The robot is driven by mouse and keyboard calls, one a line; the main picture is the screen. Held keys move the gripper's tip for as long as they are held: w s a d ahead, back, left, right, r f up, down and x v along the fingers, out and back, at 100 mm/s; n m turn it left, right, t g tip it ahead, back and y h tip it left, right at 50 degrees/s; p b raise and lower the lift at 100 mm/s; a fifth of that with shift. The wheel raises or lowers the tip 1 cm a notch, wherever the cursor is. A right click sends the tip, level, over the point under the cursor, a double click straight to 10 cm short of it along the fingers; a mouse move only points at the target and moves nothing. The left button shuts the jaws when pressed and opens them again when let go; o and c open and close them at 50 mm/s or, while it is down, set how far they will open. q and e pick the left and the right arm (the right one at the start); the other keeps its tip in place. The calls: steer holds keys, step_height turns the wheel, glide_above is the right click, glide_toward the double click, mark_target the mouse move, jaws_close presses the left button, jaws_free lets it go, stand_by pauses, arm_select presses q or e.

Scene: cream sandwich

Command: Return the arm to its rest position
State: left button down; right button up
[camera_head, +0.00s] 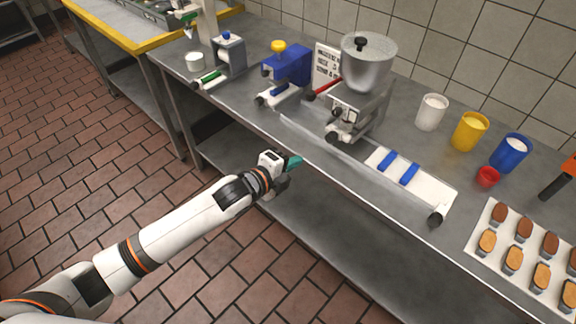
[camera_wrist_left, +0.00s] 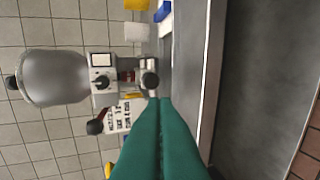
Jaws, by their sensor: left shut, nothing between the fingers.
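My left arm (camera_head: 185,230) reaches in from the lower left in the head view. My left gripper (camera_head: 294,162) is in front of the steel table's front edge, near the cream machine. Its teal fingers (camera_wrist_left: 160,140) fill the lower middle of the left wrist view, lie side by side and are shut with nothing between them. The cream machine (camera_head: 366,68) with its metal hopper stands on the table beyond the gripper; its hopper (camera_wrist_left: 55,77) also shows in the left wrist view. My right gripper is not in view.
The steel table (camera_head: 330,163) has a lower shelf (camera_head: 300,220). A white board with blue strips (camera_head: 411,174) lies right of the machine. White (camera_head: 432,112), yellow (camera_head: 469,131) and blue (camera_head: 509,152) cups stand behind. A tray of biscuits (camera_head: 479,218) is at right. Open floor (camera_head: 80,170) lies left.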

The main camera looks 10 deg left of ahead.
arm_select(q)
steer(key=s+a+f+n+g+y, duration=0.1)
steer(key=s+a+f+n+y, duration=0.2)
steer(key=f, duration=0.6)
steer(key=s+a+f+n+g+y, duration=0.1)
steer(key=s+a+f+n, duration=0.1)
steer(key=a+f+n, duration=0.55)
steer(key=s+a+f+n+g+y, duration=0.1)
steer(key=s+a+f+y, duration=0.15)
steer(key=f, duration=0.85)
steer(key=s+a+f+n+g+y, duration=0.1)
steer(key=s+a+f+n+g, duration=0.15)
steer(key=s+f, duration=0.65)
steer(key=s+a+f+n+g, duration=0.1)
steer(key=s+a+f+n, duration=0.25)
steer(key=s+f, duration=0.55)
steer(key=s+f+n+g, duration=0.2)
steer(key=s, duration=0.9)
steer(key=s+f+n+g, duration=0.1)
steer(key=s+n+g, duration=0.1)
steer(key=s, duration=0.9)
steer(key=shift+s+d+f+n+y, duration=0.35)
steer(key=shift+s+n+y, duration=0.1)
steer(key=shift+n, duration=0.2)
